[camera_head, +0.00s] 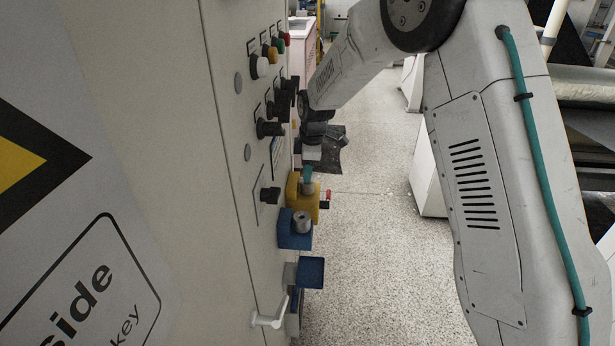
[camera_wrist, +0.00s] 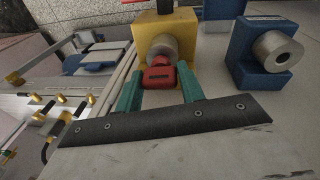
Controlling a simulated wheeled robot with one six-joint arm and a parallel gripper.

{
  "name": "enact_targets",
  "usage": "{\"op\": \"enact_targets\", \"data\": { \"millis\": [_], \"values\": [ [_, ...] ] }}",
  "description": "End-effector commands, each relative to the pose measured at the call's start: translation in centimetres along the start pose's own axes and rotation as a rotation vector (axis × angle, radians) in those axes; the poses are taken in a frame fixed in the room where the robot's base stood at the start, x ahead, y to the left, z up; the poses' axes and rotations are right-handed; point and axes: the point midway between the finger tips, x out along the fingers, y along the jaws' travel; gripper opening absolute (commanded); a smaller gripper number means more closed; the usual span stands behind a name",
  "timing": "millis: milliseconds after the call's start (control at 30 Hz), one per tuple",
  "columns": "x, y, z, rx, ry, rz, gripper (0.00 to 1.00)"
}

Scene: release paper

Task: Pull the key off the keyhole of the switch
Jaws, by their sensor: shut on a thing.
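The yellow switch box (camera_wrist: 182,27) with a round metal keyhole cylinder (camera_wrist: 163,45) is at the top middle of the wrist view. The red key (camera_wrist: 158,77) is in front of the cylinder, its head overlapping the cylinder's lower edge; its shaft is hidden, so I cannot tell how deep it sits. My gripper (camera_wrist: 160,73) is shut on the red key, one teal finger on each side. In the head view, the yellow switch box (camera_head: 309,204) stands out from the panel, with my gripper (camera_head: 307,179) at its upper side; the key's grip is not clear there.
A blue switch box (camera_wrist: 251,41) with a metal cylinder is beside the yellow one. Another blue box (camera_head: 311,272) and a white handle (camera_head: 267,320) are lower on the panel. Black knobs (camera_head: 270,128) and coloured buttons (camera_head: 270,52) are above. The floor (camera_head: 376,240) right of the panel is clear.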

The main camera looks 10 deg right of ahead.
Motion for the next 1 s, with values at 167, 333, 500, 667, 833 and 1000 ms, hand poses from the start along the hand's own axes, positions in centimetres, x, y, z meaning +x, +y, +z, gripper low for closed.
{"op": "enact_targets", "data": {
  "millis": [167,333,500,667,833,1000],
  "values": [
    [-1.1,0.3,-0.1,0.000,0.002,0.007,0.16],
    [-1.9,0.4,-0.2,-0.001,0.002,0.007,0.16],
    [-2.8,0.5,-0.3,-0.001,0.002,0.007,0.10],
    [-3.6,0.6,-0.4,-0.001,0.002,0.007,0.10],
    [-4.4,0.6,-0.5,-0.001,0.001,0.004,0.10],
    [-4.9,0.6,-0.5,-0.001,0.001,0.004,0.10]
  ]
}}
